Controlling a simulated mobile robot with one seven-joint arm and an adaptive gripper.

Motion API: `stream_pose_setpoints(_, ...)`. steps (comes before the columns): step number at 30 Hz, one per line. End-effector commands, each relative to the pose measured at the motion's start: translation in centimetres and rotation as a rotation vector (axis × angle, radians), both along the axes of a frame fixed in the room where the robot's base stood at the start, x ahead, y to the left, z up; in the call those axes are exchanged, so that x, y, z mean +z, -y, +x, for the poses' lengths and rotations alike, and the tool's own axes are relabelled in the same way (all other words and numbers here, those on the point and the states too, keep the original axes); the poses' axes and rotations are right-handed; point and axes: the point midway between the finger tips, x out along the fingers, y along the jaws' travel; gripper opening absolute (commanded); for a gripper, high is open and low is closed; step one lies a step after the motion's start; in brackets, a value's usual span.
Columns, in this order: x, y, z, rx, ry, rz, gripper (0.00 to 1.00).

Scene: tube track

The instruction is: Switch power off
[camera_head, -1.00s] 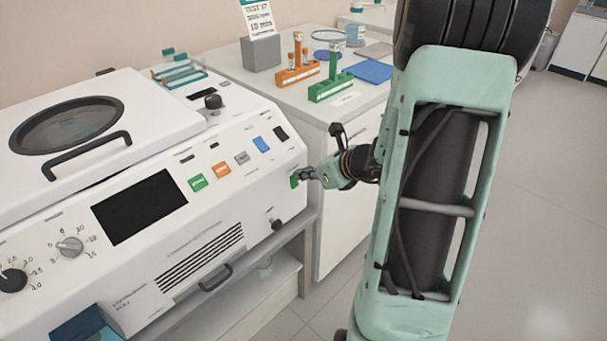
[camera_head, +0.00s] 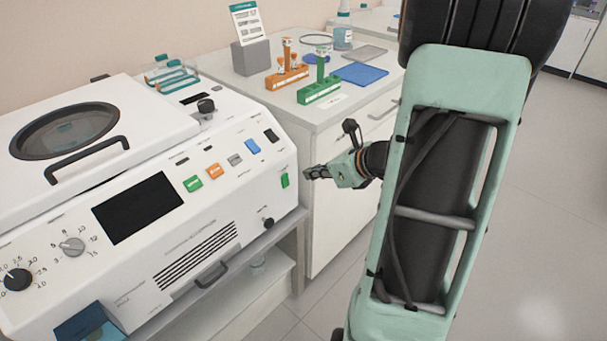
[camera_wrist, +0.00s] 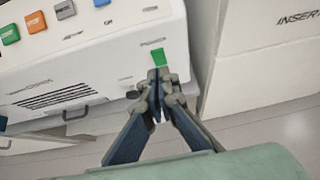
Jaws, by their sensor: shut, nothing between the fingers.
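The white machine (camera_head: 150,255) has a green power switch (camera_head: 285,180) near the right end of its sloped front panel. It also shows in the wrist view (camera_wrist: 158,57) just beyond my fingertips. My gripper (camera_head: 306,173) is shut and empty, a little to the right of the switch in the head view, with a gap between them there. In the wrist view my gripper (camera_wrist: 158,75) points at the switch, its tips just below it in the picture; I cannot tell the exact distance. The switch's on or off position is too small to read.
Green (camera_head: 193,183), orange (camera_head: 214,171), grey (camera_head: 235,160) and blue (camera_head: 252,146) buttons line the panel, with a dark screen (camera_head: 138,207) to their left. A bench (camera_head: 330,115) with orange (camera_head: 287,76) and green (camera_head: 319,93) tube racks stands behind. Floor at right is clear.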

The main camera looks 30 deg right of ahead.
Motion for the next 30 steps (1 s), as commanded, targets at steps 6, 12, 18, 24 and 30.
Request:
stream_pose_setpoints(6,3.3,0.9,-2.3,-0.002,0.001,-0.002,0.00)
stream_pose_setpoints(12,4.1,1.1,-3.1,0.000,-0.001,0.000,0.00)
stream_pose_setpoints(18,4.1,1.1,-3.1,-0.001,-0.001,0.000,0.00)
stream_pose_setpoints(24,4.1,1.1,-3.1,0.000,-0.001,0.000,0.00)
stream_pose_setpoints(30,4.2,1.0,-2.9,0.007,0.001,-0.007,0.00)
